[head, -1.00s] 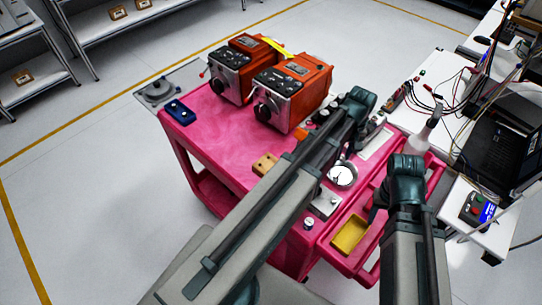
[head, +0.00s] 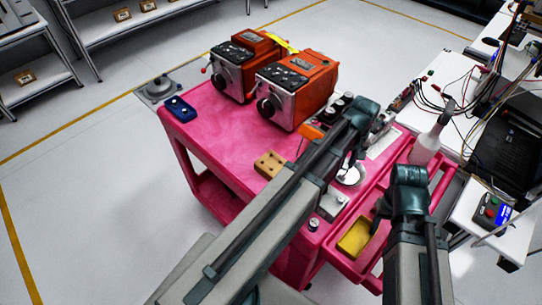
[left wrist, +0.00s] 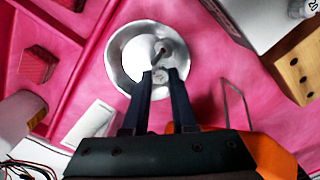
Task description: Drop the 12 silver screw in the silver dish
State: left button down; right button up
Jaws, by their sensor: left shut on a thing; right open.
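The silver dish (head: 352,176) sits on the pink cart top, partly behind my left arm. In the left wrist view the round dish (left wrist: 117,62) lies beneath my left fingertips. My left gripper (left wrist: 159,78) points down over the dish's near part, its jaws shut on a small silver screw (left wrist: 159,76). A small dark-and-grey shape shows inside the dish just beyond the fingertips; I cannot tell whether it is a screw or a reflection. In the head view my left gripper (head: 343,168) is at the dish. My right gripper (head: 379,215) is open, above the cart's right side near the yellow tray.
A yellow tray (head: 355,237) is on the cart's lower right. Two orange machines (head: 297,88) stand at the back. A tan block with holes (head: 269,164), a blue block (head: 179,109) and a white bottle (head: 426,148) are around.

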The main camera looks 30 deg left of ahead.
aim_at(345, 166)
pick_arm(q)
jog(key=c, duration=0.6)
grip_release()
jog(key=shift+c, duration=0.2)
jog(key=shift+r, duration=0.2)
pick_arm(e)
jog(key=shift+r, duration=0.15)
pick_arm(q)
notch_tip(345, 166, up, 14)
jog(key=p, duration=1.3)
jog(key=shift+f+p, duration=0.25)
jog(key=shift+p, duration=0.15)
pick_arm(e)
notch_tip(345, 166, up, 14)
jog(key=shift+f, duration=0.25)
pick_arm(q)
jog(key=s+d+f+m+b, duration=0.2)
jog(key=s+m, duration=0.3)
jog(key=s, duration=0.3)
jog(key=s+d+f+m+y+b, duration=0.1)
jog(key=s+d+m, duration=0.3)
jog(key=s, duration=0.4)
jog(key=shift+f+m+b, duration=0.8)
jog(key=shift+b, duration=0.05)
pick_arm(e)
notch_tip(345, 166, down, 5)
jog(key=shift+r, duration=0.15)
